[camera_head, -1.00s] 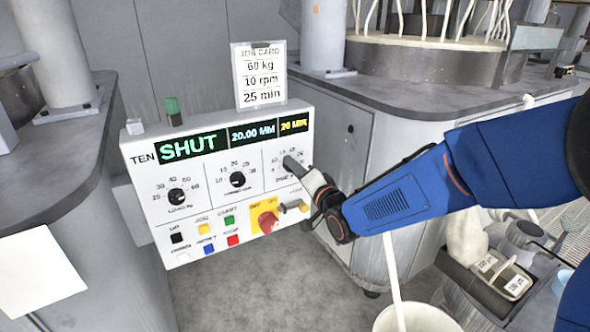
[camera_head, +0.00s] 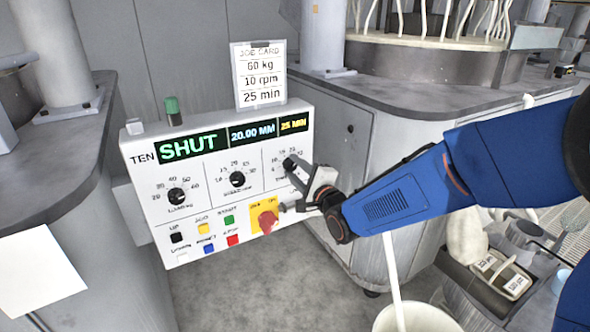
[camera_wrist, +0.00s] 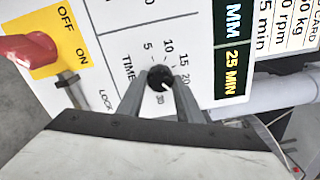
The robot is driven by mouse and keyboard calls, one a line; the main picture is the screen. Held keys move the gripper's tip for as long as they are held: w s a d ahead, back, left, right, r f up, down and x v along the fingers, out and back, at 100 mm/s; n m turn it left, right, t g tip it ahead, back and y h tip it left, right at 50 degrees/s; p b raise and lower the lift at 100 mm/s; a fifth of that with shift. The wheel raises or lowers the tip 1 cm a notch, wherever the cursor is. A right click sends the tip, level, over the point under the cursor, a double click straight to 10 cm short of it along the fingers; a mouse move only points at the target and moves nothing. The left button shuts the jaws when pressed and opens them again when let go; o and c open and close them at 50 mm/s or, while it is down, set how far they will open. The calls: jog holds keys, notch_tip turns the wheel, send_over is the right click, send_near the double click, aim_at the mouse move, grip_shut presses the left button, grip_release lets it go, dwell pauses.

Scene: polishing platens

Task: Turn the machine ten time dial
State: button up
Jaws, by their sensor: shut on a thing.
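The machine TEN panel (camera_head: 205,214) is white, with a SHUT display and a time display (camera_head: 293,124) reading 25 MIN. The time dial (camera_head: 290,163) is the rightmost of its three black dials. It also shows in the wrist view (camera_wrist: 160,77), with its white pointer mark toward the lower right, near 25. My gripper (camera_head: 295,170) is shut on the time dial. In the wrist view its two fingers (camera_wrist: 160,92) sit on either side of the knob.
The job card (camera_head: 261,75) above the panel reads 60 kg, 10 rpm, 25 min. A red OFF/ON switch (camera_head: 268,221) and several coloured buttons sit below the dials. A white bucket (camera_head: 415,318) stands at the lower right.

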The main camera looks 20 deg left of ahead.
jog(key=shift+f+m, duration=0.15)
jog(key=shift+m, duration=0.55)
jog(key=o, duration=1)
jog(key=shift+o, duration=0.2)
jog(key=shift+s+d, duration=0.1)
jog(key=shift+d, duration=0.05)
